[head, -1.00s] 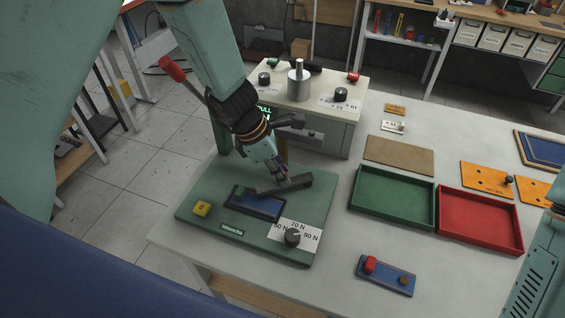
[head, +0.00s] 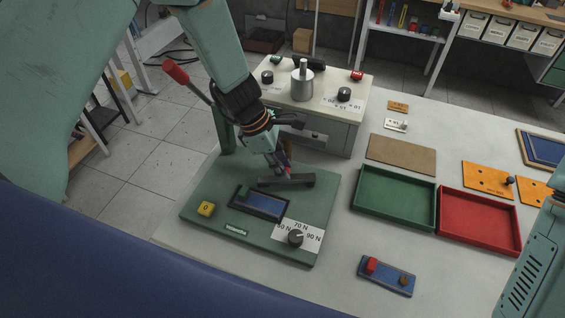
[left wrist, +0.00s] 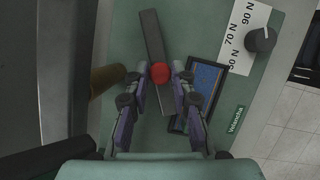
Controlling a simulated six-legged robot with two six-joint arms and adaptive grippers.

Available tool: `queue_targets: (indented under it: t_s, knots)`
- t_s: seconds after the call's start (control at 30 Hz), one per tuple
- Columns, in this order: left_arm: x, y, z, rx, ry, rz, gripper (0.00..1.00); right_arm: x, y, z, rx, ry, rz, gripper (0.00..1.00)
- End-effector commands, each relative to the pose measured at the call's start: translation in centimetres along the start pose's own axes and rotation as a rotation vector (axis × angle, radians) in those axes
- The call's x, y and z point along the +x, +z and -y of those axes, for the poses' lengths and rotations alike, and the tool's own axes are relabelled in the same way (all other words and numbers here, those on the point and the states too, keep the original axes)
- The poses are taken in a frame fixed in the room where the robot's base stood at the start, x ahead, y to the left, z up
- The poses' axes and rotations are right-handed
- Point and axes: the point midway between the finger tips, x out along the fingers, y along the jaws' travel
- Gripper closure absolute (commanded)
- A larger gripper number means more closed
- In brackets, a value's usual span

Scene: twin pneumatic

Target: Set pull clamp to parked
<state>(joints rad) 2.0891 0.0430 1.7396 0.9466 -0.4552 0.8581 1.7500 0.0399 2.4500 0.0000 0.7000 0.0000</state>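The dark clamp bar (head: 300,181) lies over the green fixture base (head: 210,185), behind the blue-faced block (head: 262,206). In the left wrist view the bar (left wrist: 152,35) runs lengthwise and carries a round red knob (left wrist: 160,72). My left gripper (head: 284,172) is down at the bar. In the left wrist view its fingertips (left wrist: 160,68) are on both sides of the knob, close against it; exact contact is hard to see. In the head view the fingers mostly hide the knob. My right gripper is out of view.
A red-handled lever (head: 176,71) rises behind my left arm. The base carries a yellow button (head: 206,209) and a black force dial (head: 295,238). A cream box (head: 340,122) stands behind. Green (head: 395,215) and red (head: 480,240) trays lie to the right.

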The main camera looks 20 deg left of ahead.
Motion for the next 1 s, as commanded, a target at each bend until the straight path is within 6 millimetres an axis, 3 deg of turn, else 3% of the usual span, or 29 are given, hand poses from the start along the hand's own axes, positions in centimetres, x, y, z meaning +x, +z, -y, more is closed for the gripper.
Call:
queue_targets:
  t_s: [0.27, 0.77, 1.0]
  knots:
    - [0.0, -0.1, 0.0, 0.0, -0.001, -0.001, 0.54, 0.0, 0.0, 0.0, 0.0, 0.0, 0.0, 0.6]
    - [0.0, -0.1, -0.1, -0.001, 0.0, 0.0, 0.54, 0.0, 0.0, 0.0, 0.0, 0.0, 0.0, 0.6]
    - [0.2, -0.2, 0.0, -0.096, 0.039, 0.0, 0.54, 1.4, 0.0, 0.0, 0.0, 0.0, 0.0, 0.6]
